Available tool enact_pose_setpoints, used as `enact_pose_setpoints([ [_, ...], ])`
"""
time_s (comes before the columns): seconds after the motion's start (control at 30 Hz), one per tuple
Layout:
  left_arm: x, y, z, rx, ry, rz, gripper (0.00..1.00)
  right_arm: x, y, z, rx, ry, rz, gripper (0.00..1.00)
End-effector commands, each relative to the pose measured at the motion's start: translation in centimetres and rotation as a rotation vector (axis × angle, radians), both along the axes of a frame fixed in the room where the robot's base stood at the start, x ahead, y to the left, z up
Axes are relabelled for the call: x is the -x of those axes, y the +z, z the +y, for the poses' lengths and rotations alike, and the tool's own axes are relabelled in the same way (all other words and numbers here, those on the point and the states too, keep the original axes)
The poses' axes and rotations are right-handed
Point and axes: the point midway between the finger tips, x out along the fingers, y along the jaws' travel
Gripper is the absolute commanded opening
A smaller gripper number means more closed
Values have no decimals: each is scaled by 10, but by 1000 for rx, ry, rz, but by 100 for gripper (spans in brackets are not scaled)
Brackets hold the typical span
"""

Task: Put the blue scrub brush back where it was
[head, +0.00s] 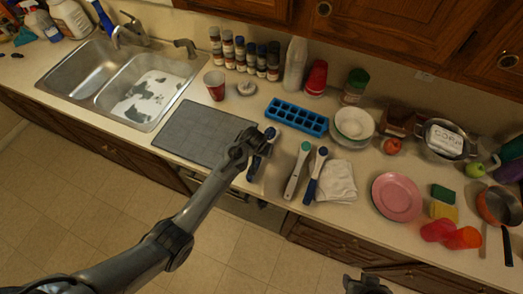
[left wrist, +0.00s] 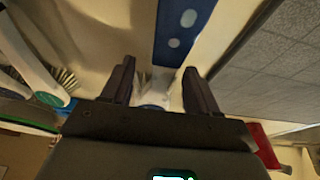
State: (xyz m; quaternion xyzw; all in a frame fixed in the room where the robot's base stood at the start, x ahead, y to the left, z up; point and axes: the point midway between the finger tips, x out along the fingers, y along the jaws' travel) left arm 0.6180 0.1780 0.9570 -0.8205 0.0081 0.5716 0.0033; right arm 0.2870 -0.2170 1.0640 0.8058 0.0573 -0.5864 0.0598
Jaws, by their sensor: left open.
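A blue scrub brush (head: 253,170) lies on the counter beside the right edge of the grey mat, partly hidden by my left gripper. My left gripper (head: 250,142) is over it. In the left wrist view, the open fingers (left wrist: 160,88) stand either side of a pale part of the brush, and its blue handle (left wrist: 184,30) extends away from them. I cannot tell whether the fingers touch it. A second blue-handled brush (head: 315,175) and a white brush with a green end (head: 297,170) lie to the right. My right gripper (head: 366,285) is at the bottom edge, its fingers unclear.
The grey mat (head: 200,130) lies left of the brush, with the sink (head: 130,85) beyond. A blue ice tray (head: 297,117), a red cup (head: 215,85) and several spice jars stand behind. A white cloth (head: 337,182) and pink plate (head: 397,197) are to the right.

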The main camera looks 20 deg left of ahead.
Motion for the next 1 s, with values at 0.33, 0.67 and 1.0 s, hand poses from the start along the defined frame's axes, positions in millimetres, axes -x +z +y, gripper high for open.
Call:
enact_pose_setpoints([
  [0.33,3,12,-1,1,0,-2,60,0,1,-2,9,6,0,43],
  [0.67,22,62,0,2,0,-3,60,0,0,-2,10,6,1,43],
  [1.0,38,107,1,1,0,-1,60,0,-2,-1,3,2,0,43],
])
